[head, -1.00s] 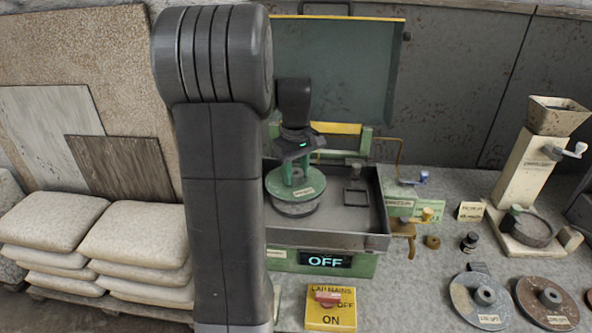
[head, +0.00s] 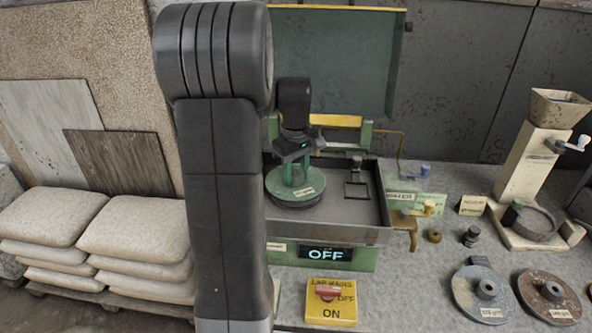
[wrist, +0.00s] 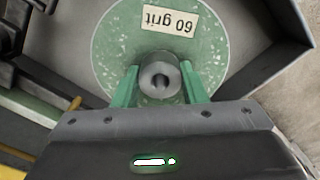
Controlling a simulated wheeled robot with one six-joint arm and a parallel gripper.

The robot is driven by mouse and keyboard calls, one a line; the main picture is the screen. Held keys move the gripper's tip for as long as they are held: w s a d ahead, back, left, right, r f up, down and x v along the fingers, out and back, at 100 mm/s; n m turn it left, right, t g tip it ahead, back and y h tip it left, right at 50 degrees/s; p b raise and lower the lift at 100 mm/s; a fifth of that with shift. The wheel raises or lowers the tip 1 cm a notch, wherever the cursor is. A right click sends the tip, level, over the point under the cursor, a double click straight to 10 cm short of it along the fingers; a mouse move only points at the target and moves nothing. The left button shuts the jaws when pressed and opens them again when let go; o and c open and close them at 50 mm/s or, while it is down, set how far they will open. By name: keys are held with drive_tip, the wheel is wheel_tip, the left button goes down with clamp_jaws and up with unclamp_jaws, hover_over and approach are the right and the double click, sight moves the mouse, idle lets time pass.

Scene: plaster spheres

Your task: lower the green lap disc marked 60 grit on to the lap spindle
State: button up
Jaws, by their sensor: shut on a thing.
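The green lap disc (head: 312,190), labelled 60 grit, is level inside the left part of the lap machine's grey pan (head: 345,215). My gripper (head: 297,176) is shut on the hub, with one green finger on each side. A dark round rim shows just under the disc. The lap spindle is hidden, and I cannot tell whether the disc is fully seated on it.
The machine's lid (head: 330,60) stands open behind. Its display (head: 325,254) reads OFF. A yellow mains switch box (head: 331,302) stands in front. Two other discs, grey (head: 467,301) and brown (head: 533,285), lie at right near a cream stand (head: 525,165).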

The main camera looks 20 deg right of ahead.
drive_tip(key=shift+f+b, duration=0.75)
drive_tip(key=shift+f, duration=0.5)
drive_tip(key=o, duration=1.4)
drive_tip(key=shift+c, duration=0.2)
drive_tip(key=shift+r, duration=0.1)
drive_tip(key=shift+r+p, duration=1.75)
drive_tip(key=shift+r, duration=0.15)
